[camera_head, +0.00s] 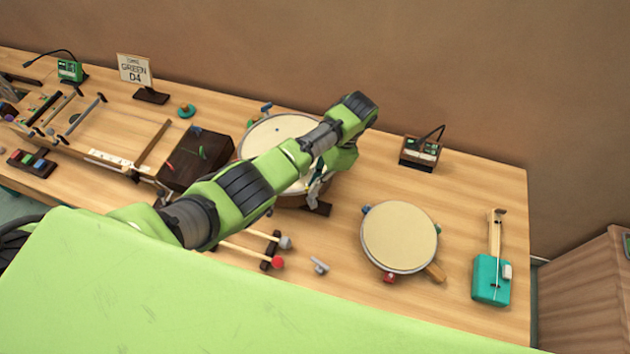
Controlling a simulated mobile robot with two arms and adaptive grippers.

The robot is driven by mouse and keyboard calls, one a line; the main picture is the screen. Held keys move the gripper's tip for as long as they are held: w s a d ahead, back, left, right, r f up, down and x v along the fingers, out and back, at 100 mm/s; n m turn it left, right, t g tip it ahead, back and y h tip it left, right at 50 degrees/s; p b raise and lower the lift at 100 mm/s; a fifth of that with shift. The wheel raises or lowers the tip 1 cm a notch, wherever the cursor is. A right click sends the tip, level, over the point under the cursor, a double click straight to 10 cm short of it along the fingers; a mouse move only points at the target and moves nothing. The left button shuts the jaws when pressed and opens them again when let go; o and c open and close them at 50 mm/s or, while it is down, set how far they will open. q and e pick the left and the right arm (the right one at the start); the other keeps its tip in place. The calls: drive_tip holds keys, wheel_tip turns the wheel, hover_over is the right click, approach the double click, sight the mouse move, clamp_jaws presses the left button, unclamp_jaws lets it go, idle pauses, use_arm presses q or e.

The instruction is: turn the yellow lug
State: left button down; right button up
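A large round drum (262,132) with a pale skin stands in the middle of the table, largely covered by my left arm. I cannot make out a yellow lug; parts of the drum's rim are hidden behind my arm. My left gripper (315,188) points down at the drum's right front side, close to the rim. Its fingers are small and partly hidden, so I cannot tell whether they are open or hold something. My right gripper is not in view.
A smaller drum (400,237) with coloured lugs lies to the right. A grey T-shaped piece (319,265) and mallets with a red head (277,263) and a grey head lie in front. A teal stringed instrument (491,278) and a tuner box (419,153) are at right. Bare table lies between.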

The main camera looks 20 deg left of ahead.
use_arm(q)
drive_tip(key=c, duration=2.3)
unclamp_jaws()
drive_tip(key=v, duration=1.2)
drive_tip(key=shift+a, duration=0.1)
drive_tip(key=shift+s, duration=0.1)
